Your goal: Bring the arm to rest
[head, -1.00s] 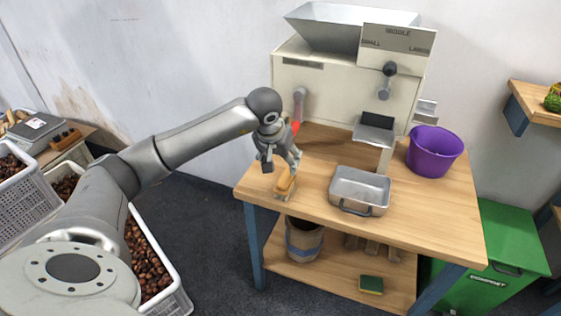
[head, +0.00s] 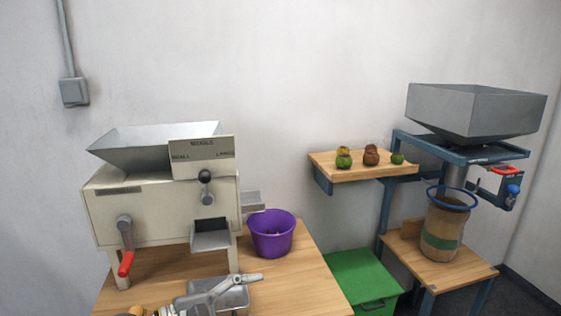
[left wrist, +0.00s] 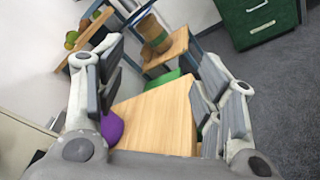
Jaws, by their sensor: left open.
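My left gripper (left wrist: 158,75) is open in the left wrist view, its fingers spread wide with nothing between them. My right gripper is in neither view.
The sorting machine (head: 160,215) with a red-handled lever stands left on the table. The purple bucket (head: 272,235) is right of it. The green bin (head: 365,280), a wall shelf (head: 360,165) and a hopper stand (head: 475,110) with a sack (head: 442,235) are further right.

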